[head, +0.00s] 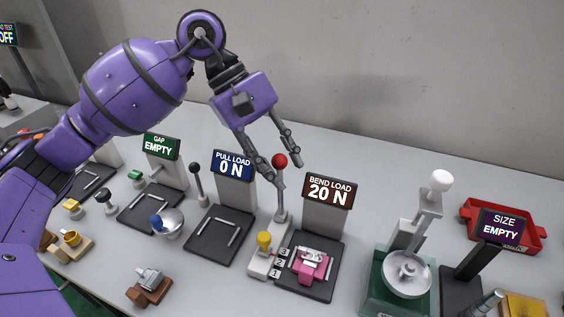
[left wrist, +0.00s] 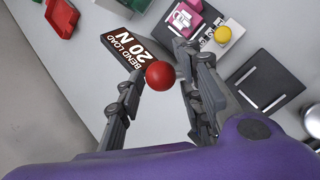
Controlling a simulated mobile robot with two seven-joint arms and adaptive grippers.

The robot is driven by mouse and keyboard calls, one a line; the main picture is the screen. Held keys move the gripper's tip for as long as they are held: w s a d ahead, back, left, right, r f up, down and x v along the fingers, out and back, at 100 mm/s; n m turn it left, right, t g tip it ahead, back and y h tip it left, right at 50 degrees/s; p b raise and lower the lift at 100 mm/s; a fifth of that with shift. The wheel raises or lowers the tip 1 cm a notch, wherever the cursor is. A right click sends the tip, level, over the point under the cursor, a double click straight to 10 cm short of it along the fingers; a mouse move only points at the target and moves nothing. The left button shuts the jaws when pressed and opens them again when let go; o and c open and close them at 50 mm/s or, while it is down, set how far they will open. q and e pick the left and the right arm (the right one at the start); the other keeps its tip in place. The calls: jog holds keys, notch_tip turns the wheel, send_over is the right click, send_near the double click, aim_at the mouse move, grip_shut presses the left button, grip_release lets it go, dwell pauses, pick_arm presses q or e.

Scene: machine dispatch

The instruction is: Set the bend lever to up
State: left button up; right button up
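The bend lever has a red ball knob (head: 280,161) on a grey rod, beside the bend load station; it stands roughly upright. The station's sign (head: 330,189) reads "BEND LOAD 20 N". My left gripper (head: 286,167) reaches down at the knob with its fingers spread. A pink piece (head: 310,266) lies on the station's dark plate (head: 323,287). My right gripper is not in view.
A yellow knob (head: 264,240) stands on a block by the lever's foot. The pull load station (head: 219,235) with a black-knobbed lever (head: 195,168) is to the left. A green press-like device (head: 400,280) and a red tray (head: 483,220) are to the right.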

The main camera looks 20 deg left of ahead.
pick_arm(q)
jog(key=v, duration=1.1)
jog(key=shift+r, duration=0.25)
jog(key=shift+c, duration=0.6)
